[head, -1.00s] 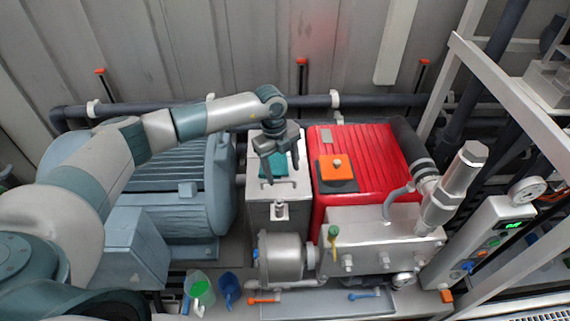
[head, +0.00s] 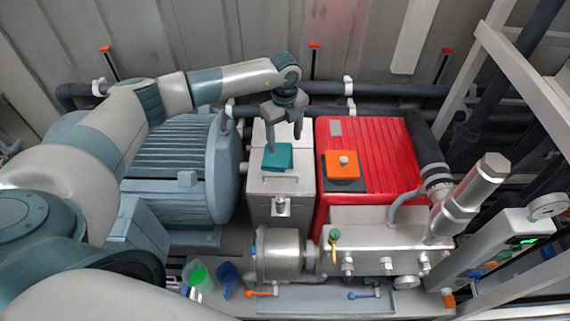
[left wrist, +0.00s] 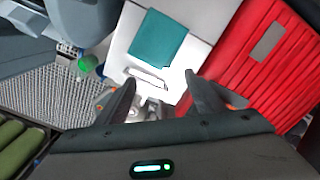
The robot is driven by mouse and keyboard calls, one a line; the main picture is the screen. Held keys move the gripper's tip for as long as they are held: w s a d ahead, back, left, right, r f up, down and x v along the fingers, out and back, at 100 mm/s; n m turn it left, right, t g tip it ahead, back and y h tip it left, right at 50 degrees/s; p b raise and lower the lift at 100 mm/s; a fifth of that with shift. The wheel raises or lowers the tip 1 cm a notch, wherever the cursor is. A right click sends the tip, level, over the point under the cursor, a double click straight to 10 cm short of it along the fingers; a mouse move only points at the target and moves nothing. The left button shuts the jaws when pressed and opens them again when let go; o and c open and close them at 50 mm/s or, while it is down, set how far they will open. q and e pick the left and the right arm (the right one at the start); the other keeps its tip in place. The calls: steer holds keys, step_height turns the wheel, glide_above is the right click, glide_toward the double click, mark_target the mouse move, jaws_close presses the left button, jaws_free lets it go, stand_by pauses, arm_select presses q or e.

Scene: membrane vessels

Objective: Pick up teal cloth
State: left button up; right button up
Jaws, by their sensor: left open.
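The teal cloth (head: 280,157) lies flat on top of a pale grey box, behind the box's handle. It also shows whole in the left wrist view (left wrist: 158,39), near the top middle. My left gripper (head: 284,140) is open and empty, with its fingers pointing down by the back edge of the cloth in the head view. In the left wrist view its two spread fingers (left wrist: 160,86) are apart from the cloth in the picture. I cannot tell the exact height of the fingertips above it. My right gripper is not in view.
The pale grey box (head: 292,187) stands between a blue-grey motor (head: 172,160) and a red ribbed housing (head: 385,150). An orange block (head: 342,164) sits on the red housing. A dark pipe (head: 385,89) runs along the wall behind. Green and blue containers stand at the front left.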

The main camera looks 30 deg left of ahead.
arm_select(q)
steer(key=b, duration=0.6)
glide_above(285, 168)
steer(key=shift+f, duration=4.95)
steer(key=shift+f, duration=0.1)
steer(key=shift+f+b, duration=0.55)
steer(key=shift+b, duration=0.05)
jaws_close()
step_height(285, 168, up, 12)
steer(key=p, duration=0.8)
